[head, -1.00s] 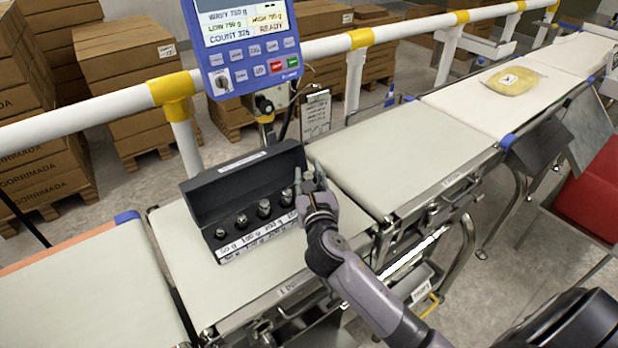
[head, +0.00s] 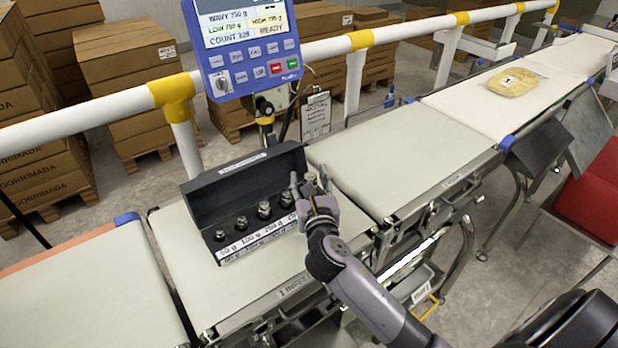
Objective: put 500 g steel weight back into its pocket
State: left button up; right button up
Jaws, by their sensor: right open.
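The black weight case (head: 200,205) stands open on the belt, with its lid raised at the back. Several steel weights stand upright in a row in its pockets, including one (head: 264,211) near the middle; a white label strip (head: 240,252) runs along the front. My right gripper (head: 309,183) is at the case's right end, open, with its fingers apart. A steel weight (head: 309,188), seemingly the 500 g one, shows between the fingers at the right end of the row. The gripper hides its lower part and its pocket. My left gripper is not in view.
The case rests on the weighing belt (head: 235,298). A blue control display (head: 245,50) stands behind it. A white guard rail (head: 80,117) runs along the back. A yellow package (head: 515,82) lies far right on the belt. The belt (head: 400,155) right of the case is clear.

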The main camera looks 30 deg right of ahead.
jog(key=v, duration=1.1)
jog(key=shift+s+a+b, duration=0.1)
jog(key=shift+b, duration=0.25)
